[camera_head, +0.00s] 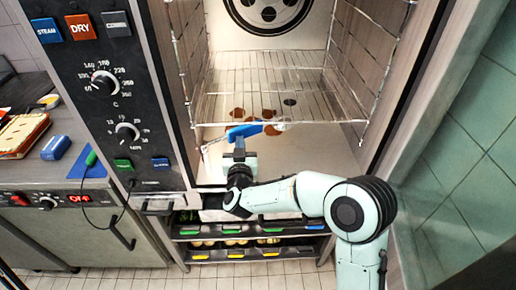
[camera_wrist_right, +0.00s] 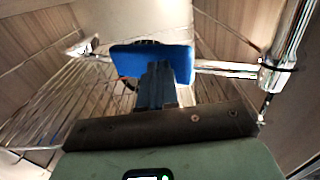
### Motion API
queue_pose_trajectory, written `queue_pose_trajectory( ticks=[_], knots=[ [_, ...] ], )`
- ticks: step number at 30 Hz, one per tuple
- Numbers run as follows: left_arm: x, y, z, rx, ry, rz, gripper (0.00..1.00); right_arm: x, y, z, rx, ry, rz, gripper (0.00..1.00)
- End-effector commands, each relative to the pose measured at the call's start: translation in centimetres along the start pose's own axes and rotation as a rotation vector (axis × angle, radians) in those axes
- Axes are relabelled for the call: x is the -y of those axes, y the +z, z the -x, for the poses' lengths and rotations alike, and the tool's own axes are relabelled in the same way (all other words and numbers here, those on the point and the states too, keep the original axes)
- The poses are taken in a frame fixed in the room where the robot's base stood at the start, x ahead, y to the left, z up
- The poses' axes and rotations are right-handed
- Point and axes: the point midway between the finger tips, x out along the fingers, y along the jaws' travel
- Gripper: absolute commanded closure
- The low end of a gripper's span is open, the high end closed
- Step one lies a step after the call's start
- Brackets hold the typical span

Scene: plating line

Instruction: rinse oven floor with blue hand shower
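The blue hand shower (camera_head: 245,131) is inside the open oven, below the wire rack (camera_head: 262,92). It has a blue grip and chrome ends. My right gripper (camera_head: 240,148) is shut on the blue grip, at the front of the oven chamber. In the right wrist view the dark fingers (camera_wrist_right: 157,85) close on the blue grip (camera_wrist_right: 180,62), with a chrome end on each side. The oven floor (camera_head: 325,140) is pale, with several brown stains (camera_head: 268,114) and a dark round drain (camera_head: 290,102). No water jet can be made out. My left gripper is out of view.
Wire side racks (camera_head: 183,65) line the oven walls. The control panel (camera_head: 105,85) stands left of the opening. Trays (camera_head: 232,242) sit beneath the oven. A counter at left holds a blue block (camera_head: 56,147) and a cabled probe (camera_head: 91,158).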

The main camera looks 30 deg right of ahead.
Motion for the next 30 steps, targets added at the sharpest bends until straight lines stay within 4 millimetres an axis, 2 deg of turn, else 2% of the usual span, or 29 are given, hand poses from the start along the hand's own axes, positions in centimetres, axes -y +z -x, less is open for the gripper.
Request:
queue_pose_trajectory(
  ticks=[30],
  knots=[
    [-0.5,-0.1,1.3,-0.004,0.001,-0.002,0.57,-0.1,-0.1,-6.2,-0.001,0.003,0.001,1.00]
  ],
)
